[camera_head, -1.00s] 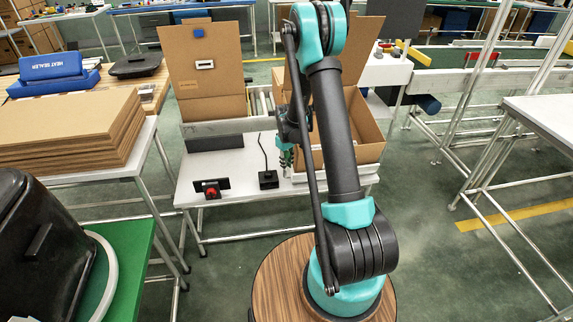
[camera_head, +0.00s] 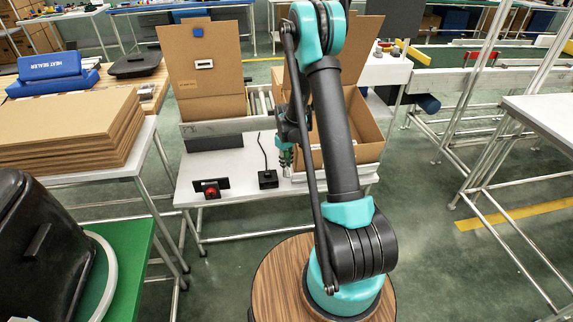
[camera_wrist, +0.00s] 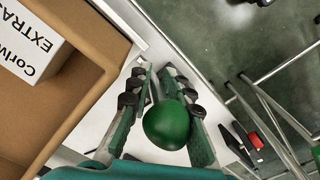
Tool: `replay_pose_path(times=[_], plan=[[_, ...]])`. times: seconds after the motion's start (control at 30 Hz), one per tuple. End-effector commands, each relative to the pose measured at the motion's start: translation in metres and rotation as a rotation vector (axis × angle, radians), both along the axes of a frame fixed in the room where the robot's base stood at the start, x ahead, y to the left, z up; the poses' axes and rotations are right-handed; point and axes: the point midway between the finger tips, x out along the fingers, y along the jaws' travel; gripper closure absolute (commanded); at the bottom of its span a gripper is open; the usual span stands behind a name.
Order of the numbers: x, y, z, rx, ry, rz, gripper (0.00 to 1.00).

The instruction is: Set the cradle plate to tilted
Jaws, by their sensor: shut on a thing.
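A green ball knob (camera_wrist: 166,125) sits between the two fingers of my gripper (camera_wrist: 156,76) in the wrist view. The fingers are closed on the knob, and a thin grey stem shows past it. In the head view my gripper (camera_head: 287,158) is at the left side of the open cardboard box (camera_head: 352,135), above the white table. My arm hides part of the box and most of the knob. I cannot clearly make out the cradle plate or its angle. The box also shows in the wrist view (camera_wrist: 75,100), beside the fingers on the left.
A black switch box with a red button (camera_head: 210,188) and a small black block with a cable (camera_head: 268,179) lie on the white table (camera_head: 232,168). A white box (camera_wrist: 30,40) lies inside the carton.

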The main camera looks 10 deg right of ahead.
Motion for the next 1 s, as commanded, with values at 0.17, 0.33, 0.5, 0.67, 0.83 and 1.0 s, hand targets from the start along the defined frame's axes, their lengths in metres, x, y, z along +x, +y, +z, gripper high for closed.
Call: replay_pose_path(times=[0.17, 0.33, 0.5, 0.67, 0.83, 1.0], plan=[[-0.003, 0.008, 0.003, 0.014, 0.007, 0.010, 0.80], [-0.002, 0.007, 0.002, 0.012, 0.005, 0.008, 0.66], [-0.001, 0.005, 0.001, 0.011, 0.002, 0.006, 0.66], [-0.001, 0.004, 0.001, 0.010, 0.002, 0.004, 0.66], [-0.001, 0.004, 0.002, 0.009, 0.001, 0.003, 0.66], [-0.001, 0.004, 0.018, 0.009, 0.001, 0.003, 0.66]])
